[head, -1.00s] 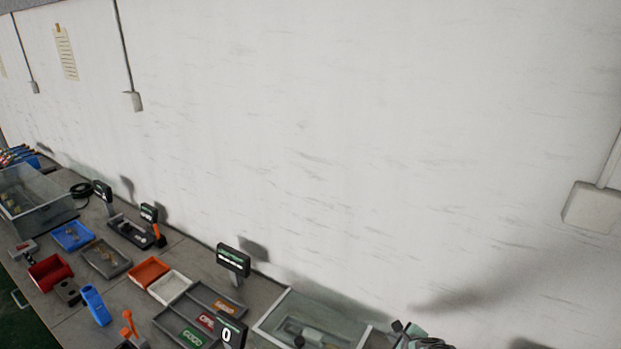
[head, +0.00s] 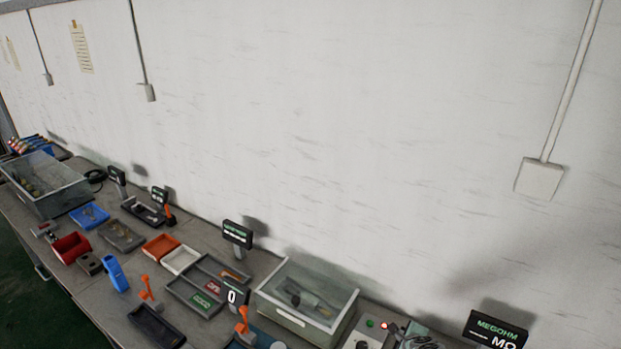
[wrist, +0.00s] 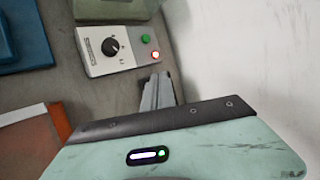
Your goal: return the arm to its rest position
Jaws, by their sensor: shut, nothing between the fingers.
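My gripper (wrist: 157,90) shows in the wrist view as grey fingers past the dark edge of my pale green wrist housing. The fingers are together with nothing visible between them. They point toward the grey bench top, just below a control box (wrist: 117,48) with a black knob, a green button and a lit red one. In the head view a greenish-grey part at the bottom edge, right of the control box, may be my arm; the fingers cannot be made out there.
The bench carries a clear-walled bin (head: 308,295), a sorting tray (head: 205,285), a white tray (head: 181,260), an orange tray (head: 160,244), a red bin (head: 71,247) and a MEGOHM display (head: 497,330). The pale wall (head: 350,130) stands close behind. A blue object (wrist: 22,40) lies left in the wrist view.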

